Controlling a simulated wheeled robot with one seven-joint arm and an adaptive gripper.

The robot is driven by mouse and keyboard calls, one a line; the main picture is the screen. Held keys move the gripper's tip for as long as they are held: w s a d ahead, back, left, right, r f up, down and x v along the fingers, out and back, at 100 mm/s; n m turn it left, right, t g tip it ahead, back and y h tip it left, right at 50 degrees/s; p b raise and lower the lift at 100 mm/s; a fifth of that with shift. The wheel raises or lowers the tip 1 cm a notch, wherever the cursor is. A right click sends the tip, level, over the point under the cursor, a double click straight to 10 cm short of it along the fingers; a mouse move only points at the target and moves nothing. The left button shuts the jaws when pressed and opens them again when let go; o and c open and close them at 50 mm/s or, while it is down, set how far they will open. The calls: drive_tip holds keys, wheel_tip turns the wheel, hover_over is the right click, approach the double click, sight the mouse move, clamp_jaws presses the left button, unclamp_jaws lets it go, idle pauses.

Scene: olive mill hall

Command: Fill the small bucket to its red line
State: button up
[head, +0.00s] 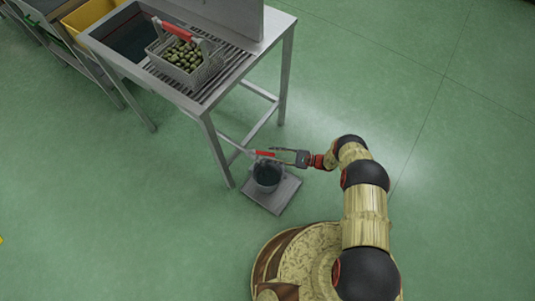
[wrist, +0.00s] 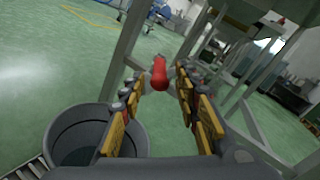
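The small dark grey bucket (head: 267,176) stands upright on a flat grey plate (head: 284,196) on the floor, by a leg of the metal table. It also shows at lower left in the wrist view (wrist: 137,140). Its inside is dark; I cannot tell a level, and no red line shows. A red grip (head: 265,153) on a lever is just above the bucket, near the table leg; in the wrist view it (wrist: 158,74) appears between and slightly beyond my fingertips. My gripper (head: 281,155) is open, its fingers apart with a gap on both sides of the grip.
The metal table (head: 228,88) has a sink (head: 128,35) and slatted drainboard, with a wire basket (head: 210,70) of green olives under a red handle. A yellow bin (head: 88,14) stands at upper left. Table legs and a low crossbar are close to my gripper. The right floor is clear.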

drive_tip(key=s+d, duration=0.1)
drive_tip(key=d, duration=0.7)
